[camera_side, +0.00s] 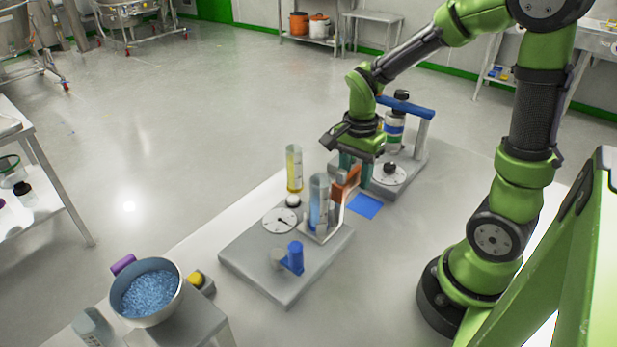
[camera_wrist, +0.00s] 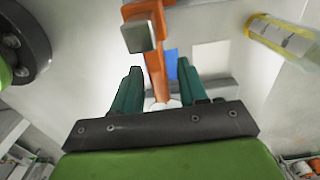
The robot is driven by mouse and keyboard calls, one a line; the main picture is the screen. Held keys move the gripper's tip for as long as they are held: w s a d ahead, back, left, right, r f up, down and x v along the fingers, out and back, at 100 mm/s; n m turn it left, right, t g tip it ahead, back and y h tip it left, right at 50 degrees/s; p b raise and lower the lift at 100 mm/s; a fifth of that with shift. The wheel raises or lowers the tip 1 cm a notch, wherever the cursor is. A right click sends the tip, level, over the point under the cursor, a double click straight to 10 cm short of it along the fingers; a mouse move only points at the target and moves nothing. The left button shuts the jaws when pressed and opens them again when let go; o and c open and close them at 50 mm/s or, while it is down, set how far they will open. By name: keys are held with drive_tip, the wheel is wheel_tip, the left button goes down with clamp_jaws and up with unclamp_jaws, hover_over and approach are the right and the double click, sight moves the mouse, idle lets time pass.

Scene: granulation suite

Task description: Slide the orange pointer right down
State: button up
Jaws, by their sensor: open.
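The orange pointer (camera_side: 346,186) sits high beside a clear cylinder with blue contents (camera_side: 318,205), on the right side of a grey base plate (camera_side: 262,272). My gripper (camera_side: 355,168) is directly above it, pointing down. In the wrist view the orange pointer (camera_wrist: 157,75) runs between my two teal fingers, and a grey block (camera_wrist: 137,36) is at its upper end. My gripper (camera_wrist: 159,70) is open there, with gaps beside the pointer. Whether a finger touches it is hard to tell. The pointer's lower part is partly hidden in the side view.
A yellow cylinder (camera_side: 294,168), a dial (camera_side: 280,220) and a blue knob (camera_side: 294,257) are near the cylinder. A second grey station with a blue bar (camera_side: 405,107) stands behind my gripper. A blue square (camera_side: 364,206) lies on the table. A bowl of blue granules (camera_side: 147,294) is front left.

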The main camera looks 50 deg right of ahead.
sight(354, 185)
drive_tip(key=shift+f, duration=0.15)
drive_tip(key=shift+c, duration=0.4)
clamp_jaws()
drive_tip(key=shift+f, duration=1.6)
drive_tip(key=shift+o, duration=0.4)
unclamp_jaws()
